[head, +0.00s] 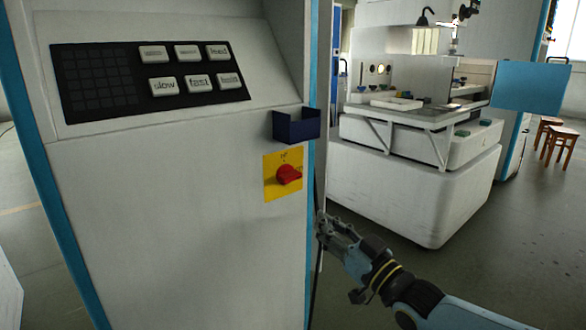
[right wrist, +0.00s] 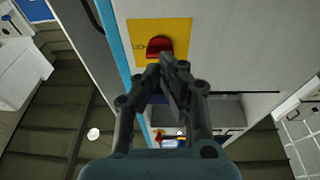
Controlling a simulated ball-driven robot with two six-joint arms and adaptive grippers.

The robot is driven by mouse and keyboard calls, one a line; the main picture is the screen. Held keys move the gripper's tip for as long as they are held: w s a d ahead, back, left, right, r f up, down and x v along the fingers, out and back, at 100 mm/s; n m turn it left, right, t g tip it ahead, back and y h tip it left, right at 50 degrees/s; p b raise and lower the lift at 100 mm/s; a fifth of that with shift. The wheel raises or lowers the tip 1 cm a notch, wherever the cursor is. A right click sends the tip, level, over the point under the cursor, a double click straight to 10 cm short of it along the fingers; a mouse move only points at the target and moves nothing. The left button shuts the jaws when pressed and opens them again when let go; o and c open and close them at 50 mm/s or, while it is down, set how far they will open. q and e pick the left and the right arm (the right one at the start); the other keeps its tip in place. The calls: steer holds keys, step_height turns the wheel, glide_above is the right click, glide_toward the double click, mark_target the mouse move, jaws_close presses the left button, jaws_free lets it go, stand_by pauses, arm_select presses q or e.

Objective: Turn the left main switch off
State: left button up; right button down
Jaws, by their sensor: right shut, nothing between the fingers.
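The main switch is a red rotary knob (head: 288,174) on a yellow plate (head: 269,190), low on the right of the grey cabinet's front. Its small markings are too blurred to read. The red knob also shows in the right wrist view (right wrist: 159,46), just beyond my fingertips. My right gripper (head: 322,224) is to the right of and below the plate, beside the cabinet's edge, and apart from the knob in the head view. In the right wrist view my right gripper (right wrist: 167,62) has its fingers together and empty. My left gripper is in neither view.
The cabinet (head: 180,220) carries a black key panel (head: 150,80) and a dark blue open box (head: 297,126) just above the switch. A white machine (head: 410,190) stands behind at right. Wooden stools (head: 556,140) are far right. Floor at lower right is clear.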

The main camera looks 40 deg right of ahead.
steer(key=t+y, duration=0.1)
steer(key=t, duration=0.1)
glide_toward(289, 176)
step_height(289, 176, up, 3)
steer(key=s, duration=0.2)
steer(key=shift+w+a+f+g, duration=0.1)
steer(key=shift+f+g, duration=0.1)
steer(key=shift+g, duration=0.1)
steer(key=x, duration=1)
steer(key=shift+b, duration=0.35)
